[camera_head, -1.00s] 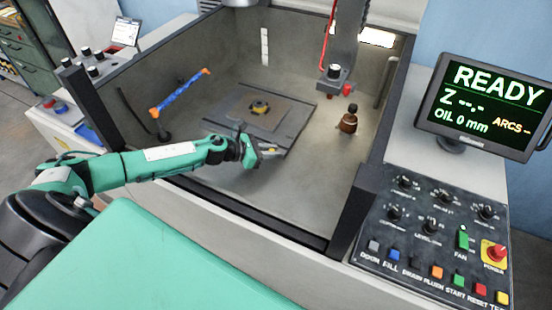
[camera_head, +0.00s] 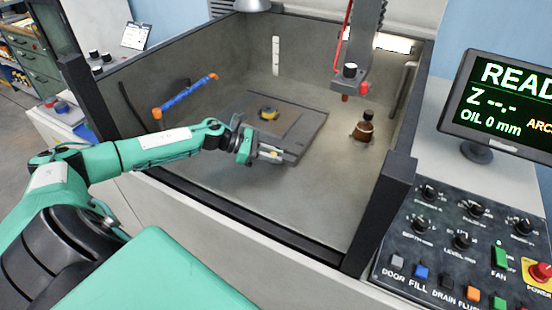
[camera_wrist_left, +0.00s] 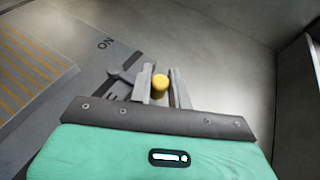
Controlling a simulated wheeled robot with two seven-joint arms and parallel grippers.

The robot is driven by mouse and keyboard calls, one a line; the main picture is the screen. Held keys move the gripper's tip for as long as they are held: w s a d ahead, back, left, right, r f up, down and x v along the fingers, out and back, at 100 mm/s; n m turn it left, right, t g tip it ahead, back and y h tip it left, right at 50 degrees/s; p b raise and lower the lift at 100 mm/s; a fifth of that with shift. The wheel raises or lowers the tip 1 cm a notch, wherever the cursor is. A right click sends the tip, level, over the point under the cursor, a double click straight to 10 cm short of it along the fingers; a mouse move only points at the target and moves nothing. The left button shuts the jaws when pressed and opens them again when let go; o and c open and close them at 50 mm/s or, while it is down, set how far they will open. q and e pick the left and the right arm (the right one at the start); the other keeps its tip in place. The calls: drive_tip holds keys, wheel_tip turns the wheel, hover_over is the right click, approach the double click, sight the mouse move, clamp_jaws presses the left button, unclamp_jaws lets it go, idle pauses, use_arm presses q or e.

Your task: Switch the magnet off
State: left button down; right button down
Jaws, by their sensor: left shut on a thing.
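The magnet (camera_head: 312,128) is a flat dark plate on the tank floor, with ON lettering beside its edge in the left wrist view (camera_wrist_left: 118,56). A lever with a yellow knob (camera_wrist_left: 160,82) is at its front edge. My left gripper (camera_wrist_left: 162,92) is shut on the knob, with one finger on each side. Part of the second label is hidden by the gripper. My right gripper is not in view.
A blue hose with orange ends (camera_head: 186,95) is to the left. The tool head (camera_head: 350,82) hangs above, and a brown bottle-like object (camera_head: 363,128) stands at the right. Tank walls surround the arm.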

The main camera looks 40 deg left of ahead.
use_arm(q)
drive_tip(key=shift+r, duration=0.1)
drive_tip(key=c, duration=1.3)
unclamp_jaws()
drive_tip(key=shift+s+a, duration=0.2)
drive_tip(key=shift+a, duration=0.2)
drive_tip(key=b+v, duration=0.2)
drive_tip(key=v, duration=0.7)
drive_tip(key=shift+s+a, duration=0.15)
drive_tip(key=shift+s, duration=0.05)
drive_tip(key=v, duration=0.3)
drive_tip(key=shift+s+a+r, duration=0.1)
drive_tip(key=shift+a+r, duration=0.05)
drive_tip(key=shift+r, duration=0.05)
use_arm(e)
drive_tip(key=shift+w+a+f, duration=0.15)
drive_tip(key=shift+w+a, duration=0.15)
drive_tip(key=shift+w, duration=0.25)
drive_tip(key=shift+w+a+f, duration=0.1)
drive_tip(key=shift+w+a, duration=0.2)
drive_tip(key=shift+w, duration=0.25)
